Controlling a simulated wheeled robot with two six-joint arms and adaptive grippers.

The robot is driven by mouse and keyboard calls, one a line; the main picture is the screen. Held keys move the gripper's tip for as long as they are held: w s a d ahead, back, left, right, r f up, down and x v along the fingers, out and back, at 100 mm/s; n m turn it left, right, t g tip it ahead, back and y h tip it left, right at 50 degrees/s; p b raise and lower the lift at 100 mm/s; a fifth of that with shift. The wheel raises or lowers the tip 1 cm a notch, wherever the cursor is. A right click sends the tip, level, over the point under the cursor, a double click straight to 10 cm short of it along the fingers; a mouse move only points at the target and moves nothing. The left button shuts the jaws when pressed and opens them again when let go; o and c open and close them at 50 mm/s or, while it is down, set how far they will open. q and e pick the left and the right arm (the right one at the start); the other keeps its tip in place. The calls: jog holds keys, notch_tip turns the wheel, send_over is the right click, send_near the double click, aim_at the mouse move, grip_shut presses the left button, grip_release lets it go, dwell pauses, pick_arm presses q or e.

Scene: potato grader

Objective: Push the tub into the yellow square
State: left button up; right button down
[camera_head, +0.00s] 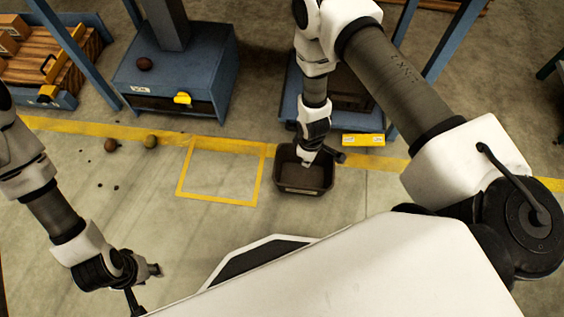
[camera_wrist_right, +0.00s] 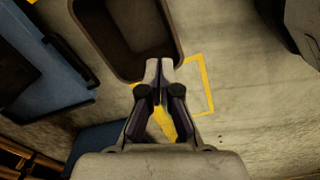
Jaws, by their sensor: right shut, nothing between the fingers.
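The dark, empty tub (camera_head: 302,190) stands upright on the floor, just right of the yellow square (camera_head: 181,178). The square is a taped outline with bare floor inside. My right gripper (camera_head: 306,158) is at the tub's far side, overlapping its rim in the head view. In the right wrist view, the closed fingertips (camera_wrist_right: 158,66) overlap the edge of the tub (camera_wrist_right: 118,58); I cannot tell whether they touch it. Part of the yellow square (camera_wrist_right: 206,84) shows beside them. My left gripper (camera_head: 150,271) is low at the left, away from the tub; its finger opening is unclear.
A long yellow floor line (camera_head: 100,127) runs behind the square. Blue machine housings (camera_head: 170,75) stand beyond it. Two potatoes (camera_head: 110,146) (camera_head: 151,141) and small dark lumps lie left of the square. A yellow box (camera_head: 363,140) lies behind the tub.

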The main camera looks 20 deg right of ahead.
jog(key=w+f+n+b, duration=0.2)
jog(key=w+f+b, duration=0.2)
jog(key=f, duration=0.3)
jog(key=w+f+n+b, duration=0.2)
jog(key=w+f+b, duration=0.25)
jog(key=f, duration=0.35)
jog(key=b, duration=0.6)
send_over(282, 176)
jog(key=s+d, duration=0.2)
jog(key=d, duration=0.2)
jog(key=f, duration=0.9)
jog(key=shift+s+a+f, duration=0.15)
jog(key=shift+a+f, duration=0.05)
jog(key=shift+a, duration=0.05)
jog(key=shift+w+a+r+b, duration=0.1)
jog(key=shift+w+a+b, duration=0.25)
jog(key=shift+a, duration=0.3)
jog(key=shift+w+a+r+b, duration=0.1)
jog(key=shift+w+a+b, duration=0.05)
jog(key=shift+w+a, duration=0.4)
pick_arm(q)
notch_tip(282, 176, down, 20)
jog(key=shift+s, duration=0.15)
pick_arm(e)
jog(key=shift+w+a+r, duration=0.15)
jog(key=shift+a+r, duration=0.05)
jog(key=shift+a, duration=0.35)
pick_arm(q)
jog(key=shift+r, duration=0.1)
